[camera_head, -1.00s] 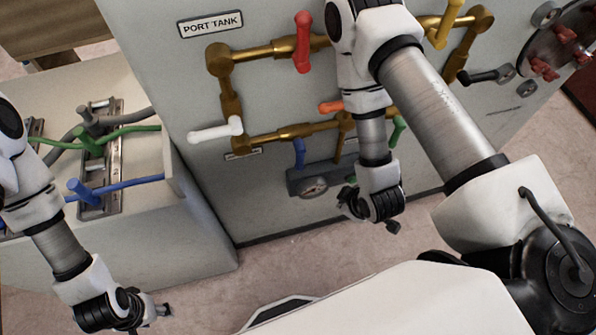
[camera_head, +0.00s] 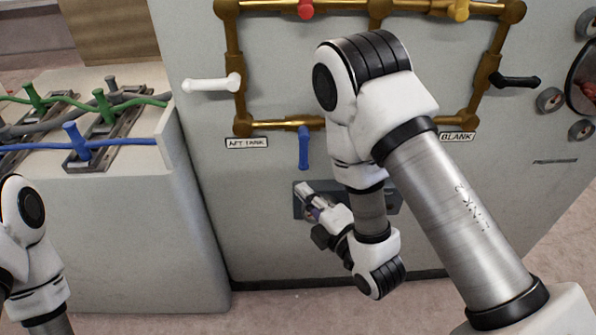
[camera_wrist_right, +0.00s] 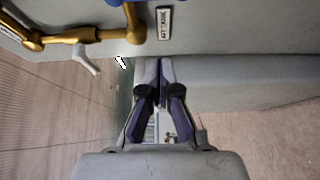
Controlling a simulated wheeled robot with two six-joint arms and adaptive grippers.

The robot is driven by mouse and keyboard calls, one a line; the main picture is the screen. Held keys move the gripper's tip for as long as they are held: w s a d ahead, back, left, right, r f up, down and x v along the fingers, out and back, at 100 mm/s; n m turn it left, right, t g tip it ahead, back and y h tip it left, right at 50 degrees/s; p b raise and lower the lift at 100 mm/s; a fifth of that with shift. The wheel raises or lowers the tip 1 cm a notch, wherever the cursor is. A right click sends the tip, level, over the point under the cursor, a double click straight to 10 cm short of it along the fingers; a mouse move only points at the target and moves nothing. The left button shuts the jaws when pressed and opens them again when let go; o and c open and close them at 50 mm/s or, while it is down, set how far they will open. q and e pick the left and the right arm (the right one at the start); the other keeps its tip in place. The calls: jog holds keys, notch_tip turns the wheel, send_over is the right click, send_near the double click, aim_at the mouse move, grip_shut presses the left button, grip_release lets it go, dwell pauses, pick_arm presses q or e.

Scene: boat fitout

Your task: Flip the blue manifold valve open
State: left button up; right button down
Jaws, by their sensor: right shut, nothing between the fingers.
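The blue manifold valve's handle (camera_head: 304,148) hangs straight down from the lower brass pipe, right of the "AFT TANK" label. A bit of blue at the top edge of the right wrist view (camera_wrist_right: 115,2) looks like the same handle. My right gripper (camera_head: 304,189) is just below the handle's lower end in the head view, pointing up and left toward the panel. Its fingers are together and empty in the right wrist view (camera_wrist_right: 160,64). I cannot tell its exact distance from the handle. My left forearm shows at the left edge; its gripper is out of frame.
Brass pipes (camera_head: 270,126) carry a white handle (camera_head: 207,85), a red handle (camera_head: 306,9), a yellow handle (camera_head: 460,9) and a black handle (camera_head: 516,81). A grey gauge block (camera_head: 394,200) sits behind my right wrist. A box with cables (camera_head: 118,235) stands at left.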

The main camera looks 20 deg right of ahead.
aim_at(303, 150)
pick_arm(q)
notch_tip(303, 150, down, 4)
jog(key=b, duration=0.4)
jog(key=shift+f+b, duration=0.25)
jog(key=shift+b, duration=0.05)
pick_arm(e)
jog(key=w+d, duration=0.1)
jog(key=w, duration=0.8)
jog(key=shift+w+d, duration=0.2)
jog(key=shift+d, duration=0.05)
